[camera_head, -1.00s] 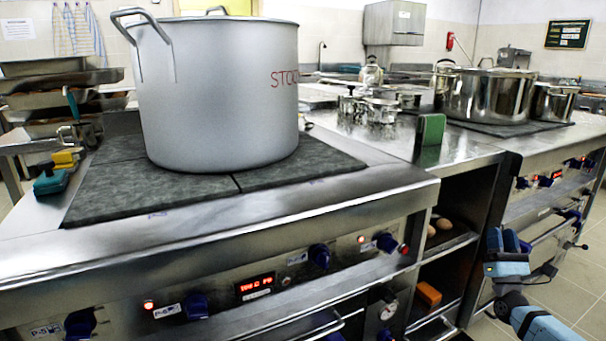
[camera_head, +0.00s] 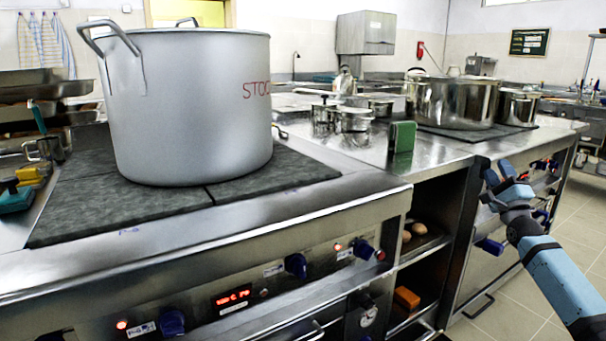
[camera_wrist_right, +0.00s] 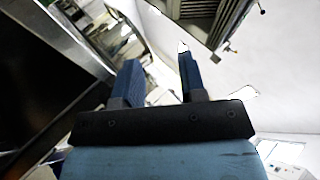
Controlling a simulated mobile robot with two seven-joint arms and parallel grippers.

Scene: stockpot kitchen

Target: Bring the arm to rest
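My right gripper (camera_head: 498,173) is at the right of the head view, in front of the far counter unit and clear of it. In the right wrist view its two blue fingers (camera_wrist_right: 158,75) stand apart with nothing between them. My right arm comes up from the lower right corner of the head view. My left gripper is not in view.
A large stockpot (camera_head: 190,110) stands on the dark hob (camera_head: 90,212) at left. A green block (camera_head: 402,137) and steel pots (camera_head: 455,101) are on the counter beyond. Open shelves (camera_head: 415,270) hold an orange block (camera_head: 406,298). Floor at right is clear.

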